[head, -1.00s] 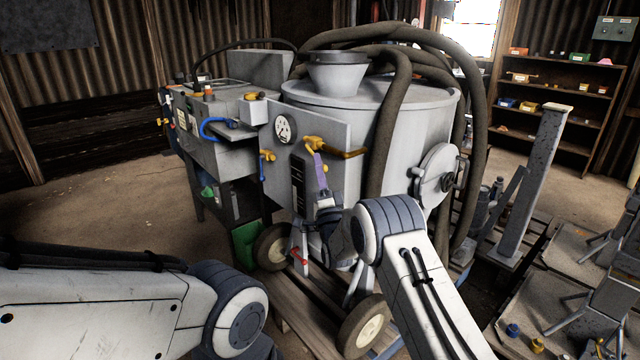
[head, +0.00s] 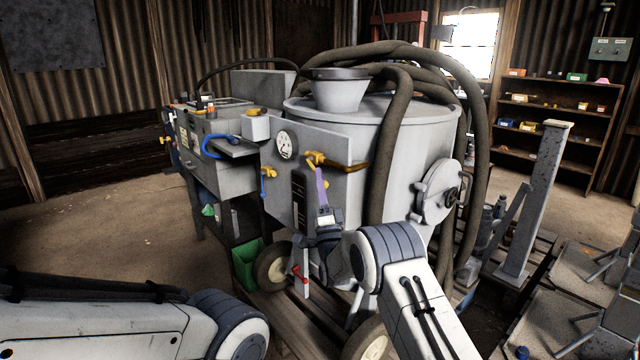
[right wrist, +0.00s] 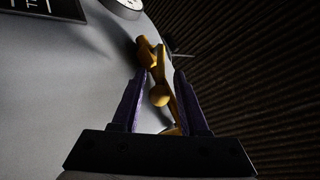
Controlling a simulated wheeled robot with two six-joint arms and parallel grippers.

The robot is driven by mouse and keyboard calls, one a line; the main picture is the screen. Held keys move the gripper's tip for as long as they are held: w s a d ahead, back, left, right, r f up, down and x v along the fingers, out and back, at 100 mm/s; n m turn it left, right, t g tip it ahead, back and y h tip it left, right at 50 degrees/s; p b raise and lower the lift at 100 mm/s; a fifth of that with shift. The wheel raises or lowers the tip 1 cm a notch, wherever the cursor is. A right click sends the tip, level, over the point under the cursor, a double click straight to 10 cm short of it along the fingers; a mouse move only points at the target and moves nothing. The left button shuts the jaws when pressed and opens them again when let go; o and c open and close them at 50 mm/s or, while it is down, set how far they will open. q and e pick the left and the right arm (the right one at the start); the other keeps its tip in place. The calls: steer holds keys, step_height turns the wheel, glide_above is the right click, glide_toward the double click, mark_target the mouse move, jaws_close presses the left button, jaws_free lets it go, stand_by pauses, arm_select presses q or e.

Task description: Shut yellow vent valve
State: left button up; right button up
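The yellow valve (head: 316,159) is on the grey front panel, right of the round gauge. Its lever (head: 345,166) points right and looks roughly level. In the right wrist view the yellow valve (right wrist: 158,96) shows between the two purple fingers. My right gripper (head: 321,182) is just below the valve in the head view. It also shows in the right wrist view (right wrist: 160,82), open, with gaps beside the yellow part; contact is unclear. My left gripper is out of view; only part of that arm shows at lower left.
Another yellow valve with a blue handle (head: 268,174) sits left on the machine. A round gauge (head: 285,145) is above and between them. Thick hoses (head: 392,130) hang right of the lever. A hatch (head: 437,190) with a handwheel is farther right.

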steer(key=shift+f, duration=0.1)
steer(key=v, duration=1)
steer(key=shift+p, duration=0.3)
steer(key=shift+s+f, duration=0.1)
steer(key=shift+s, duration=0.05)
